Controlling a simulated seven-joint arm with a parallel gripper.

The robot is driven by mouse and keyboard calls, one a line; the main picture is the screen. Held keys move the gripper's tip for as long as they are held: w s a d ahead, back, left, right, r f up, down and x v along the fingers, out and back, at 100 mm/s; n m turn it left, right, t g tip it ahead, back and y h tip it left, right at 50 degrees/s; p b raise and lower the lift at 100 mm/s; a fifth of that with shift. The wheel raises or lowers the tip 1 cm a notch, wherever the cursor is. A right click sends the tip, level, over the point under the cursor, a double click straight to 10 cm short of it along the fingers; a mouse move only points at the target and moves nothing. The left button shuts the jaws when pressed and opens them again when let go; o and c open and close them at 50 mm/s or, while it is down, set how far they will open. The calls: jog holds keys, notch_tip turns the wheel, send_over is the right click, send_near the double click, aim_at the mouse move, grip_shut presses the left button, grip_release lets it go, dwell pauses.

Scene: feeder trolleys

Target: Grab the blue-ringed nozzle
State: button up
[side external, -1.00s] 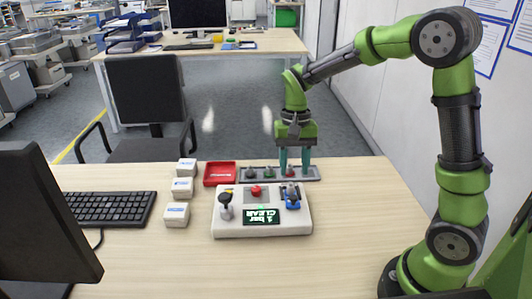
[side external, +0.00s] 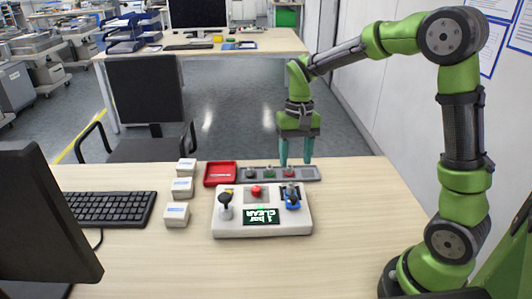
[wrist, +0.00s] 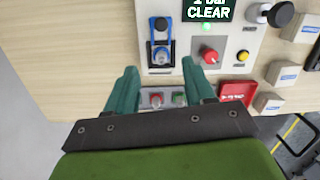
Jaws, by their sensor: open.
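A grey tray (side external: 312,174) at the far edge of the desk holds small fittings. A red-ringed one (side external: 289,173) and a green-ringed one (side external: 269,173) show in the side view. A third fitting (side external: 249,174) stands at the tray's left end; its ring colour is too small to tell. In the wrist view I see the red (wrist: 156,99) and green (wrist: 179,98) ones; the third is hidden, probably by a finger. I cannot clearly pick out a blue ring in the tray. My gripper (side external: 296,162) is open and empty, above the tray's right part.
A white control box (side external: 231,231) in front of the tray carries a blue bracket (side external: 284,197), a red knob (side external: 256,190), a black knob (side external: 225,198) and a display reading CLEAR. A red dish (side external: 220,182) and white boxes (side external: 182,187) stand left. The desk's right side is clear.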

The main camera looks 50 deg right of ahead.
notch_tip(320, 180, up, 5)
jog(key=w+n, duration=0.2)
jog(key=n, duration=1.6)
jog(key=n+h, duration=0.1)
jog(key=n, duration=1.2)
send_over(291, 183)
jog(key=shift+t, duration=0.4)
jog(key=f, duration=1)
jog(key=shift+w+a+f, duration=0.1)
jog(key=shift+w+a, duration=0.15)
jog(key=shift+w, duration=0.05)
jog(key=shift+s+d+f, duration=0.15)
jog(key=shift+f, duration=1.2)
jog(key=shift+s+d+f, duration=0.1)
jog(key=shift+f, duration=1.25)
jog(key=shift+c, duration=0.3)
grip_shut()
